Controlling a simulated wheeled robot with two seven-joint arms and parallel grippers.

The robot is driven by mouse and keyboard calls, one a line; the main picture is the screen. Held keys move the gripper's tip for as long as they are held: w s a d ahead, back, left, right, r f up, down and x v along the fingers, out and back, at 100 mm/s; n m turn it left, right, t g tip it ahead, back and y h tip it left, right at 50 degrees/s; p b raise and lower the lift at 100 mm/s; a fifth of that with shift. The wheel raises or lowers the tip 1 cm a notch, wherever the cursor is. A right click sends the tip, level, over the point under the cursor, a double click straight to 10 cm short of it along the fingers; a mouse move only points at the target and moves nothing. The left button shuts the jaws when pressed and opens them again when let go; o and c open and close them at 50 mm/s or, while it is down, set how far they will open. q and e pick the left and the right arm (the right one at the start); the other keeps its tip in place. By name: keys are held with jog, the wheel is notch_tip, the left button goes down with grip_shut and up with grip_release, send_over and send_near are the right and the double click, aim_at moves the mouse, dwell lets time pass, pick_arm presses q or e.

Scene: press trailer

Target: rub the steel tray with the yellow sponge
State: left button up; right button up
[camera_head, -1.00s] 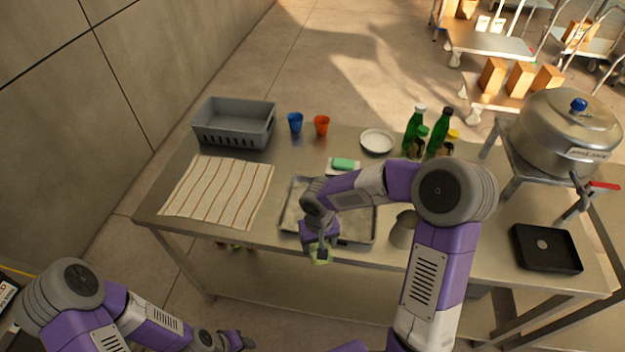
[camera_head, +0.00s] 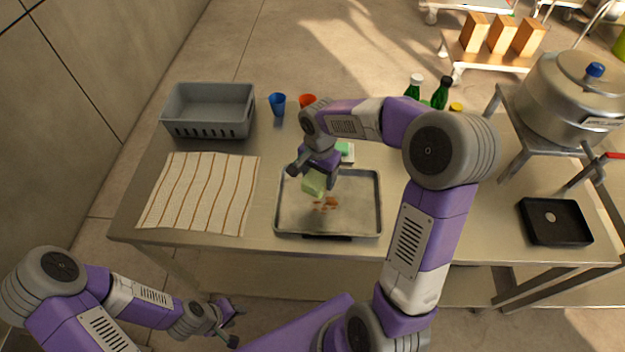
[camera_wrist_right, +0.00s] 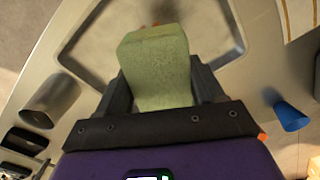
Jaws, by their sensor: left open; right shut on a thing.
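The steel tray (camera_head: 290,222) lies on the metal table, with brown smears (camera_head: 326,203) near its middle. My right gripper (camera_head: 311,176) is shut on the yellow-green sponge (camera_head: 313,185) over the left-middle of the tray. In the right wrist view, the sponge (camera_wrist_right: 158,65) sits between both fingers, in front of the tray (camera_wrist_right: 85,48). I cannot tell whether the sponge touches the tray. My left gripper (camera_head: 231,324) is open and empty, low in front of the table.
A striped cloth (camera_head: 200,193) lies left of the tray, with a grey basket (camera_head: 209,111) behind it. A blue cup (camera_head: 277,104) and an orange cup (camera_head: 308,101) stand behind. A green bar (camera_head: 342,149) lies behind the tray. A black tray (camera_head: 555,221) is at right.

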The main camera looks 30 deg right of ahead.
jog(key=f+b, duration=0.2)
jog(key=f, duration=0.1)
jog(key=shift+w+f, duration=0.25)
jog(key=shift+w, duration=0.15)
pick_arm(q)
jog(key=f, duration=0.3)
jog(key=shift+w+f, duration=0.25)
jog(key=shift+f, duration=0.05)
pick_arm(e)
jog(key=shift+s+f, duration=0.1)
jog(key=shift+s, duration=0.1)
